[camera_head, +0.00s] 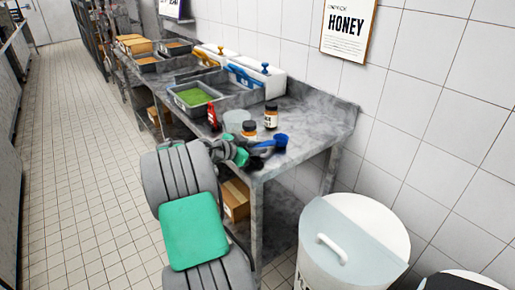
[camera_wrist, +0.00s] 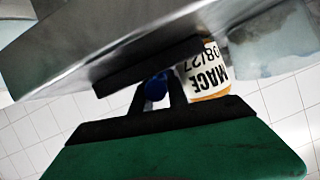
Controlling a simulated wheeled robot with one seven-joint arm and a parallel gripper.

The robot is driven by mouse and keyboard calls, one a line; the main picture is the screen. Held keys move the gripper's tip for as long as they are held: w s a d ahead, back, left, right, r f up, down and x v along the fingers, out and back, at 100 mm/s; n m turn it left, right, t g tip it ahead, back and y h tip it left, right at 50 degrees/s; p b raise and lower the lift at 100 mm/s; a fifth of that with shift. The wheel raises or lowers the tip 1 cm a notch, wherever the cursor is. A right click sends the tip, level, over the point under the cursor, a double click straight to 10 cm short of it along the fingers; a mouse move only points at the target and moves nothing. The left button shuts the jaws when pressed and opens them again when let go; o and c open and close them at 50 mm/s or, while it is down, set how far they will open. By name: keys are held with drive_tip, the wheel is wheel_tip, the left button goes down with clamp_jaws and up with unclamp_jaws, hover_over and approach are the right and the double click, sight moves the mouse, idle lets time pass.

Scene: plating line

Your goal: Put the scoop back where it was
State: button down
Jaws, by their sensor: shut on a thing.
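The blue scoop (camera_head: 282,141) shows at the front right corner of the grey worktop (camera_head: 310,121), its cup to the right of my gripper (camera_head: 262,147). My gripper is shut on the scoop, around its handle side. In the wrist view a small blue part of the scoop (camera_wrist: 155,87) shows between the fingers of my gripper (camera_wrist: 160,88); the rest is hidden. I cannot tell whether the scoop touches the worktop. A jar with an orange-brown lid (camera_head: 249,128) stands just behind my gripper. A jar labelled MACE (camera_wrist: 207,75) shows close beyond the fingers in the wrist view.
Another labelled jar (camera_head: 271,116), a clear container (camera_head: 235,120) and a red bottle (camera_head: 212,115) stand close behind. A tray of green food (camera_head: 194,97) lies farther left. A white lidded bin (camera_head: 350,242) stands at the front right. The worktop's right end is clear.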

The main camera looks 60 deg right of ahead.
drive_tip(key=shift+f, duration=0.2)
drive_tip(key=c, duration=1.6)
unclamp_jaws()
drive_tip(key=shift+r, duration=0.15)
